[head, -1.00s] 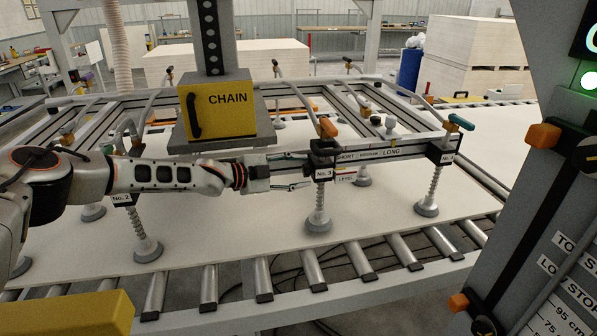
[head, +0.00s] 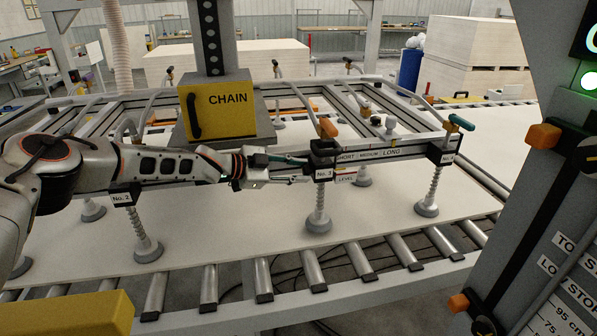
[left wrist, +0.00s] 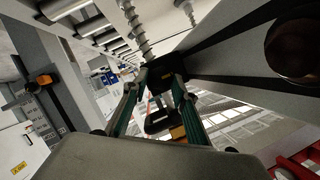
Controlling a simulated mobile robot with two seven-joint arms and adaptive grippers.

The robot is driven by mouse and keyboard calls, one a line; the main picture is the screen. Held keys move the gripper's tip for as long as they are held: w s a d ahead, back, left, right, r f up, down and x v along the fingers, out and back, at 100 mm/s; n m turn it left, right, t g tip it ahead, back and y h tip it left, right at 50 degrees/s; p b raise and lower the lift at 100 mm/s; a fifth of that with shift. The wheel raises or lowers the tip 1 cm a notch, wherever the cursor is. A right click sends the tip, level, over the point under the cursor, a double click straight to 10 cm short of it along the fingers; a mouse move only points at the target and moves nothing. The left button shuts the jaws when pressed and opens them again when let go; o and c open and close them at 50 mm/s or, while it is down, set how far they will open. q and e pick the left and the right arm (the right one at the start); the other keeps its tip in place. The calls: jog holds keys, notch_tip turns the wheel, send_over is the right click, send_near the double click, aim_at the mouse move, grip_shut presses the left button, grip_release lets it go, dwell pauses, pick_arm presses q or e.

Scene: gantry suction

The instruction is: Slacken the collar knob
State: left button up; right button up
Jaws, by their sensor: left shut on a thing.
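The black No. 3 collar (head: 322,156) sits on the front rail, with an orange-handled valve on top and a suction cup (head: 319,221) below it. My left gripper (head: 305,170) reaches the collar's left side from the left, its fingers pointing right. In the left wrist view its two green-padded fingers (left wrist: 162,80) close in at the dark collar (left wrist: 165,67). The gripper is shut on the collar knob, which is mostly hidden between the fingertips. My right gripper is not in view.
The No. 4 collar (head: 441,153) with a teal-handled valve is at the rail's right end; the No. 2 collar (head: 124,196) is left, below my arm. A yellow CHAIN box (head: 228,110) hangs behind my forearm. A pale board (head: 270,230) lies on rollers below.

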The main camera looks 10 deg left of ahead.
pick_arm(q)
jog(key=shift+w+r+n+g, duration=0.15)
jog(key=shift+n+g, duration=0.55)
jog(key=shift+n, duration=0.3)
jog(key=o, duration=1.1)
jog(key=shift+a, duration=0.15)
jog(key=v, duration=1.1)
jog(key=shift+a+r, duration=0.15)
jog(key=shift+a, duration=0.2)
